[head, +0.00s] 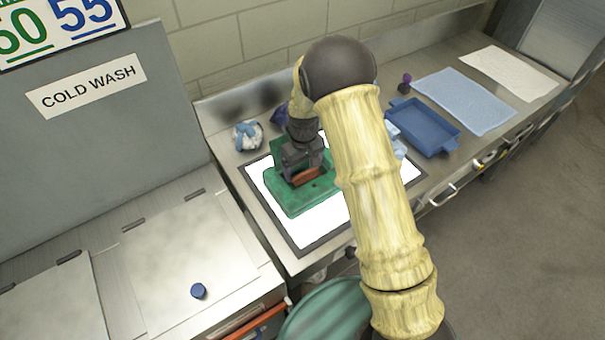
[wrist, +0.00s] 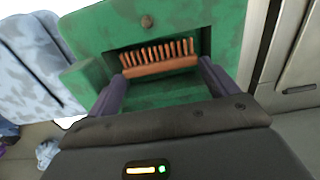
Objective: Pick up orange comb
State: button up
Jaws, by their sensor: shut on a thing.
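The orange comb (wrist: 160,58) lies across the space between my gripper's two fingers in the wrist view, its teeth pointing away from the palm. My gripper (wrist: 160,72) is shut on it, one finger at each end. In the head view the comb (head: 307,176) shows as a small orange-brown strip under my gripper (head: 304,164), over the green item (head: 297,203).
The green item rests on a bright white panel (head: 325,222) with a dark frame. A blue tray (head: 424,126), a light-blue cloth (head: 465,100) and a white cloth (head: 508,72) lie farther along the counter. A blue-and-white bundle (head: 247,135) sits near the wall.

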aim_at(302, 174)
notch_tip(302, 174, up, 7)
jog(key=shift+a+f+b, duration=0.15)
jog(key=shift+f+b, duration=0.05)
jog(key=shift+b, duration=0.35)
dwell(1.3)
